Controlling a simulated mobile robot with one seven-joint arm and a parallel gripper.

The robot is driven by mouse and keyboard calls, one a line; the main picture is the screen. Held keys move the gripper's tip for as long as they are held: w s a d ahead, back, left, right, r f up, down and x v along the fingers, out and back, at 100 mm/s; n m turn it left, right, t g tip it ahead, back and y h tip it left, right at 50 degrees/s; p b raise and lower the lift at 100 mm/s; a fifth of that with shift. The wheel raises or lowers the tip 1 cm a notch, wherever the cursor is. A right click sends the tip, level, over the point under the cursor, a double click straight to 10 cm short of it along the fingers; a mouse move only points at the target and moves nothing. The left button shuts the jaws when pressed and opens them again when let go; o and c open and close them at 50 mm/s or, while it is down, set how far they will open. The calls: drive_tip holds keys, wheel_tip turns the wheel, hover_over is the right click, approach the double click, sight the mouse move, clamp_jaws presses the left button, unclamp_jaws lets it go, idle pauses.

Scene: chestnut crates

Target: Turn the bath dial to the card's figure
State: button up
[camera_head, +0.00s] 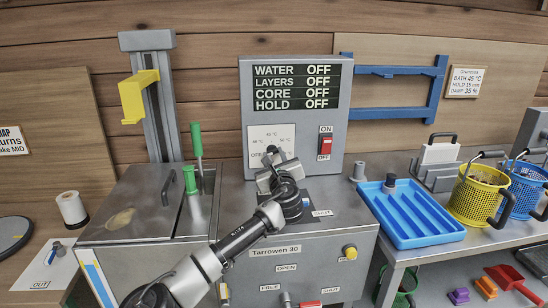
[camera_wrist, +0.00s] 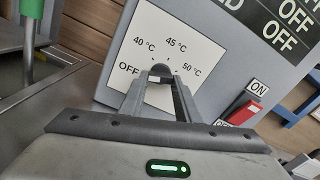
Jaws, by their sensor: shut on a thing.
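The bath dial (camera_wrist: 160,70) sits on a white scale plate (camera_wrist: 146,49) marked OFF, 40, 45 and 50 °C. My gripper (camera_wrist: 161,79) is shut on the dial's knob, and its fingers hide much of it. I cannot tell exactly where the dial points. In the head view my gripper (camera_head: 272,165) reaches the plate (camera_head: 268,136) on the grey panel (camera_head: 245,100) and covers its lower part. The card (camera_head: 466,81) on the back wall reads BATH 45 °C, HOLD 15 min, DAMP 35 %.
The display (camera_head: 297,87) reads OFF for WATER, LAYERS, CORE and HOLD. A red ON/OFF switch (camera_head: 325,146) is right of the dial. A green handle (camera_head: 196,140) stands to the left. A blue tray (camera_head: 412,211) and a yellow basket (camera_head: 478,196) are at the right.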

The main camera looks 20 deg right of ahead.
drive_tip(key=shift+m, duration=0.3)
drive_tip(key=m+p, duration=0.2)
drive_tip(key=m, duration=0.1)
drive_tip(key=shift+a+r+m, duration=0.1)
drive_tip(key=shift+m, duration=0.3)
drive_tip(key=m+p, duration=0.1)
drive_tip(key=m, duration=0.5)
drive_tip(key=shift+a+p, duration=0.1)
drive_tip(key=shift+p, duration=0.2)
drive_tip(key=m, duration=0.5)
drive_tip(key=shift+a+m, duration=0.1)
drive_tip(key=shift+m, duration=0.3)
drive_tip(key=m, duration=0.5)
drive_tip(key=shift+w+r+b, duration=0.1)
drive_tip(key=shift+b, duration=0.3)
drive_tip(key=shift+m, duration=0.3)
drive_tip(key=o, duration=1)
drive_tip(key=shift+o, duration=0.2)
drive_tip(key=shift+r, duration=0.15)
